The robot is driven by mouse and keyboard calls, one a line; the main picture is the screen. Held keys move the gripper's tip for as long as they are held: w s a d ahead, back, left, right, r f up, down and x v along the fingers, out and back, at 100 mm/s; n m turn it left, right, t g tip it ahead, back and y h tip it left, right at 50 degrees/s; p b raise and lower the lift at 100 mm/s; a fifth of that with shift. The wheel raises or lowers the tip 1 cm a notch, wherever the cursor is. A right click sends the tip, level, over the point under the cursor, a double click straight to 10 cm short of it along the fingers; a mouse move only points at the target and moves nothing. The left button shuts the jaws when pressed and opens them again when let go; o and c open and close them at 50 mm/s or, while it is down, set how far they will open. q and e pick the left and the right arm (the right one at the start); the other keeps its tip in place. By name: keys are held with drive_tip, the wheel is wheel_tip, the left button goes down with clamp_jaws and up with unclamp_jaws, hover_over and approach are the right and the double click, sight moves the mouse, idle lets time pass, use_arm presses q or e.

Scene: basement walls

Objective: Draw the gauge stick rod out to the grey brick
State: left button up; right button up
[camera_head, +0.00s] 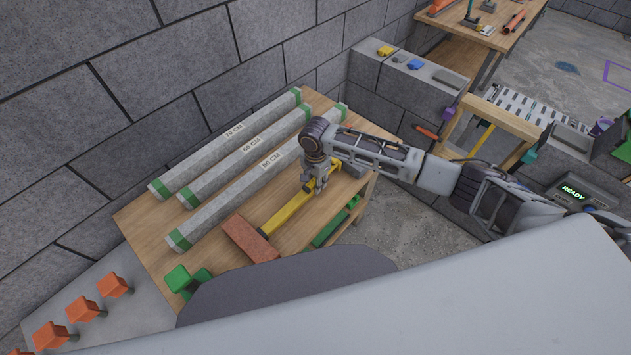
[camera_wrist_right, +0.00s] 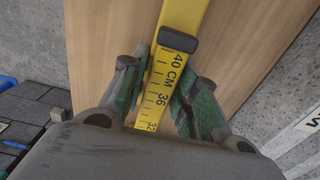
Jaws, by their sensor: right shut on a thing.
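The yellow gauge stick (camera_head: 285,212) lies on the wooden table, its near end against a red-brown brick (camera_head: 250,239). My right gripper (camera_head: 313,186) is over its far part, shut on it. In the right wrist view the gripper (camera_wrist_right: 158,78) has a green-grey finger on each side of the yellow rod (camera_wrist_right: 163,90), which shows marks 32, 36 and 40 CM. A dark collar (camera_wrist_right: 178,39) sits across the stick just past the fingertips. My left gripper is not in view.
Several grey tubes with green ends, one marked 80 CM (camera_head: 235,203), lie left of the stick. A green piece (camera_head: 183,281) is at the table's near edge. Orange blocks (camera_head: 80,309) stand at lower left. A block wall (camera_head: 405,85) rises behind the table.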

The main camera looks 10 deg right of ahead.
clamp_jaws()
drive_tip(key=o, duration=1.1)
unclamp_jaws()
drive_tip(key=shift+c, duration=0.2)
wheel_tip(320, 180, up, 12)
